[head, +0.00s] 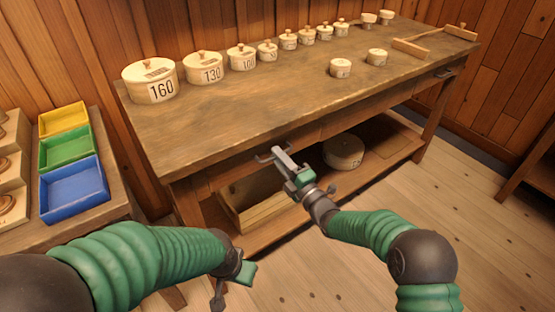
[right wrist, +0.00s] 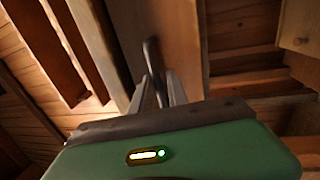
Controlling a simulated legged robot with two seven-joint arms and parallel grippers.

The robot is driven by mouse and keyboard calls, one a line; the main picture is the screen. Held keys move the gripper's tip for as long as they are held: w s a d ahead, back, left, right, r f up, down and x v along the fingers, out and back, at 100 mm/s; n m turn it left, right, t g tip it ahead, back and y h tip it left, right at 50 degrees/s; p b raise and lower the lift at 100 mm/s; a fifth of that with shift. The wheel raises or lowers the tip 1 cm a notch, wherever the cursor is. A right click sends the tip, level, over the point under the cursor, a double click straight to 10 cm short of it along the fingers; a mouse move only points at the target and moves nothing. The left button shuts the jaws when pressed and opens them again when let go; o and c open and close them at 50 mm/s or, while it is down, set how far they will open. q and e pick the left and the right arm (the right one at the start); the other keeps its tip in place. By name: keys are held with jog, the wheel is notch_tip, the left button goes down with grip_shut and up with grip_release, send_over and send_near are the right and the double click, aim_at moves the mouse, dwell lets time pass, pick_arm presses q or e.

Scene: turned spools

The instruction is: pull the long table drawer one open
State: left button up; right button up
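The long wooden table (head: 230,112) has a drawer front (head: 325,128) along its front edge, which looks flush with the table. A grey bar handle (head: 263,158) sits on its left part and also shows in the right wrist view (right wrist: 150,52). My right gripper (head: 279,154) is at this handle. In the right wrist view its two fingers (right wrist: 158,88) stand close together, one on each side of the bar, and look shut on it. My left gripper (head: 232,283) hangs low in front of the table, apart from it; its finger gap is not clear.
Several lidded round boxes (head: 150,82) and a wooden piece with a bar (head: 410,48) stand on the tabletop. Another handle (head: 445,73) is at the right. A crate (head: 258,215) and a round box (head: 343,151) sit on the lower shelf. Coloured bins (head: 74,188) stand left.

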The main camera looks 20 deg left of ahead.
jog(key=shift+w+a+r, duration=0.1)
jog(key=shift+w+a, duration=0.2)
jog(key=shift+a, duration=0.05)
grip_shut()
jog(key=shift+s+f, duration=0.1)
jog(key=shift+f, duration=0.1)
dwell(1.1)
